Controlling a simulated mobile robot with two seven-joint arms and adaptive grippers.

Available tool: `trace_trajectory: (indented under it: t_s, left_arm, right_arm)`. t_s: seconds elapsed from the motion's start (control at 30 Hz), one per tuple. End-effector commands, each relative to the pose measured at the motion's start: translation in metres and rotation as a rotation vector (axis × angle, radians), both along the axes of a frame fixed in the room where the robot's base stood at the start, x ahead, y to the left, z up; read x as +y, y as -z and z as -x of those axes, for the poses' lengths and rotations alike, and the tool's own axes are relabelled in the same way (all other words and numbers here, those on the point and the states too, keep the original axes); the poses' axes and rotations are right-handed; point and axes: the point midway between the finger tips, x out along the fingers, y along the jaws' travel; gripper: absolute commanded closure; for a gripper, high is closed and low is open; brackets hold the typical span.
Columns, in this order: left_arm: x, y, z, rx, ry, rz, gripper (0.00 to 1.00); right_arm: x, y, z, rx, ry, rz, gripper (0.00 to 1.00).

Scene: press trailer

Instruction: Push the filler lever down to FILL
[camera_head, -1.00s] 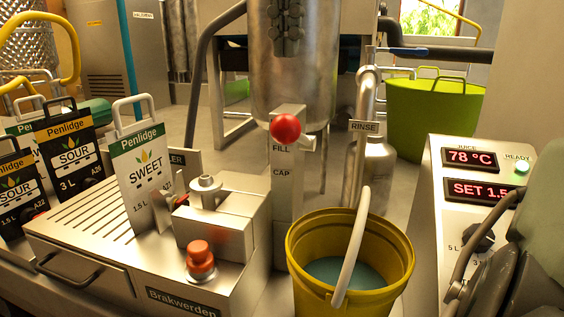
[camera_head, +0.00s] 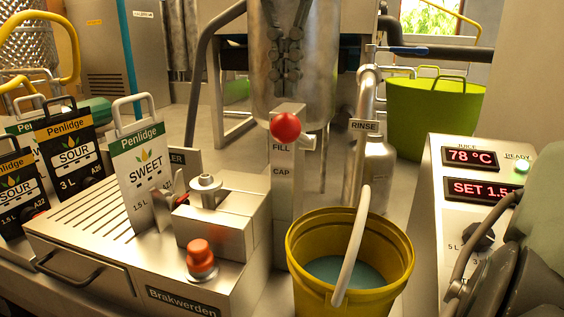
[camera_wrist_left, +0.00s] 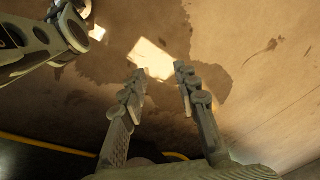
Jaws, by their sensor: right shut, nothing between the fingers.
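The filler lever shows as a red ball knob (camera_head: 285,127) at the front of a steel post (camera_head: 284,205). The post carries the labels FILL and, lower, CAP; the knob sits just above FILL. My right gripper (camera_head: 458,289) is at the lower right in the head view, shut and empty, partly cut off and well away from the knob. My left gripper (camera_wrist_left: 160,79) is open and empty in the left wrist view, over a brown stained surface. I cannot make out the left arm in the head view.
A yellow bucket (camera_head: 301,278) of bluish liquid stands in front right of the post. A steel block with an orange-red button (camera_head: 200,259) is to its left, beside Penlidge bags (camera_head: 145,170). A panel (camera_head: 455,215) reading 78 °C stands at right. A steel tank (camera_head: 325,90) rises behind.

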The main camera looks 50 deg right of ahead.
Motion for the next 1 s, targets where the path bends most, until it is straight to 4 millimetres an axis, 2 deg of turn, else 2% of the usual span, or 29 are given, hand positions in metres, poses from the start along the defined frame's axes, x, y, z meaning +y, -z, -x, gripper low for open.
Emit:
trace_trajectory:
  t_s: [0.57,1.0]
  left_arm:
    - [0.003,-0.004,-0.012,-0.016,0.002,-0.005,0.69]
    - [0.003,0.000,-0.005,-0.002,0.000,-0.005,0.69]
  right_arm:
    - [0.004,0.029,0.002,0.001,-0.001,0.000,1.00]
    - [0.009,0.047,0.005,0.001,0.000,0.000,1.00]
